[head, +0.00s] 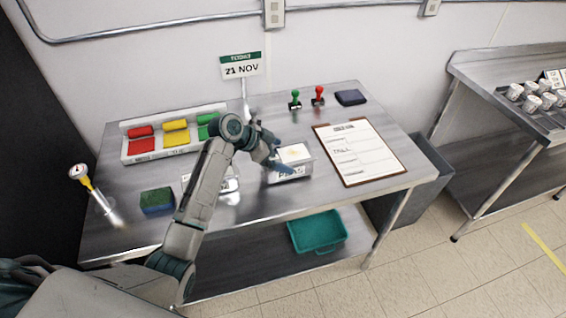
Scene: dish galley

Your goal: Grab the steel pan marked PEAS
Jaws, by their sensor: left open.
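The steel pan marked PEAS (301,168) sits on the steel table, right of the table's middle. Its label faces the front, and pale contents show inside. My left gripper (279,154) is open at the pan's left side, with its fingers close to the rim. I cannot tell whether they touch it. The gripper hides part of the pan's left end. My right gripper is not in view.
Another steel container (230,185) is partly hidden behind my left arm. A clipboard (358,152) lies right of the pan. Two stamps (318,96) and a dark pad (350,97) stand behind. A sponge (157,200) and a tray of coloured blocks (132,158) are left.

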